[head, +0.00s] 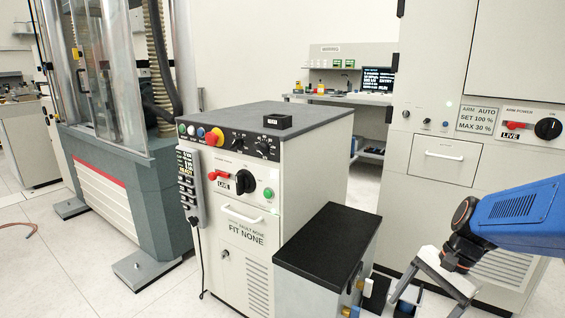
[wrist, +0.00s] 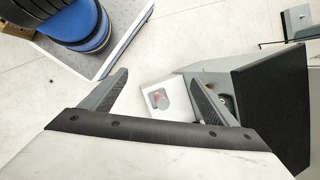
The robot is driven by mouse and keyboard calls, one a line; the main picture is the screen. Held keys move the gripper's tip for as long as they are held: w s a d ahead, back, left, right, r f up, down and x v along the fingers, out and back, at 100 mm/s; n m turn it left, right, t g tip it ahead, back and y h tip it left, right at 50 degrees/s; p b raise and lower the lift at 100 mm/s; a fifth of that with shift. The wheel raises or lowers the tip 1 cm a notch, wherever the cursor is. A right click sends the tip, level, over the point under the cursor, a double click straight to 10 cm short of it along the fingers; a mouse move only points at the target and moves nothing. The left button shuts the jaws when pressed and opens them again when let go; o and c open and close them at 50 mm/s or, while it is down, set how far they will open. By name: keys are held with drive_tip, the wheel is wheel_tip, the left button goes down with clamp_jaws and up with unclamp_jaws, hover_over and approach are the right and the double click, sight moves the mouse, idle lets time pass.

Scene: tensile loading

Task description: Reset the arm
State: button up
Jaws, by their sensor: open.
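My blue arm (head: 515,215) comes in from the right in the head view and bends down at its black wrist. My gripper (head: 428,298) hangs low at the bottom right, beside the black-topped box (head: 335,245). In the wrist view my gripper (wrist: 157,78) has its two fingers spread apart with nothing held between them. The tall cabinet (head: 425,150) behind the arm has a panel reading "ARM AUTO, SET 100 %, MAX 30 %" (head: 478,120). Beside it, "ARM POWER" has a red handle (head: 514,125), a black knob (head: 548,129) and a "LIVE" label.
A grey control cabinet (head: 240,215) stands mid-view, with a red stop button (head: 214,137) and a "FIT NONE" label. A testing machine (head: 115,180) stands left. A white block (wrist: 166,100) with a grey-and-red round part shows beyond the fingers. Pale floor (wrist: 215,35) is open.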

drive_tip(key=s+a+r+n+t+h, duration=0.2)
drive_tip(key=s+r+n+t+h, duration=0.2)
drive_tip(key=s+n, duration=0.4)
drive_tip(key=shift+s+r+n+t, duration=0.35)
drive_tip(key=shift+r+n+t, duration=0.6)
drive_tip(key=shift+n, duration=1.05)
drive_tip(key=shift+r+g, duration=0.2)
drive_tip(key=shift+g, duration=0.05)
drive_tip(key=shift+c, duration=0.7)
